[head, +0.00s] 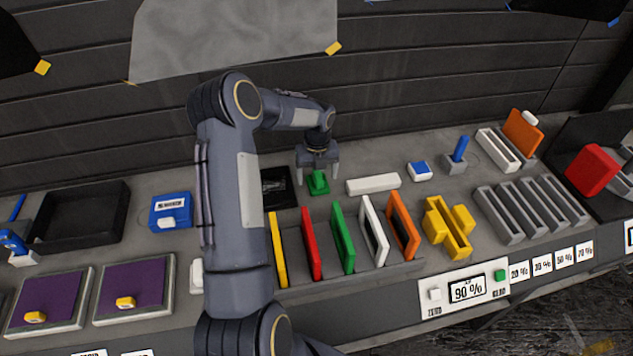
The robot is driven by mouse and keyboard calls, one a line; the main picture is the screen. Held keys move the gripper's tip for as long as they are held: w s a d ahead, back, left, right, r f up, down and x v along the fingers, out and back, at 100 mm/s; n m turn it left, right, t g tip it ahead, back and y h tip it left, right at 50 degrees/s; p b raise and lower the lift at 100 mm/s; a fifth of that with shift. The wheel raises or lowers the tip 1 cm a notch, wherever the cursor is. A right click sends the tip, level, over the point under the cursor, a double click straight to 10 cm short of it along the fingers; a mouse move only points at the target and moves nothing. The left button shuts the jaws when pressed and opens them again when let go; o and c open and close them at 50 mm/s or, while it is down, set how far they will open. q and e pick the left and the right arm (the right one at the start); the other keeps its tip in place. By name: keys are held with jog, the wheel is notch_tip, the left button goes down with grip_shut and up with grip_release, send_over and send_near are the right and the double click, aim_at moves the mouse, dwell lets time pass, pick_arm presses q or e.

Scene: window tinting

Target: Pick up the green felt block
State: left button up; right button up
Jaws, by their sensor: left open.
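A small green block (318,183) sits on the grey bench near the back, just right of a dark square pad. My left gripper (318,173) is directly over the green block, pointing down, with its two fingers apart on either side of it. Whether the fingers touch the block cannot be told. My left arm crosses the middle of the view and hides part of the bench. My right gripper is not in view.
A white bar (373,184) lies close to the right of the block. A rack of coloured upright panels (343,238) stands in front. A yellow holder (448,226) and grey slotted rack (497,215) are to the right. A black tray (80,217) is at left.

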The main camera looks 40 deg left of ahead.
aim_at(318, 174)
pick_arm(q)
notch_tip(318, 174, down, 2)
jog(key=shift+w+f, duration=0.1)
jog(key=shift+f, duration=0.1)
jog(key=c, duration=1.1)
jog(key=shift+d+r, duration=0.1)
jog(key=shift+r, duration=5)
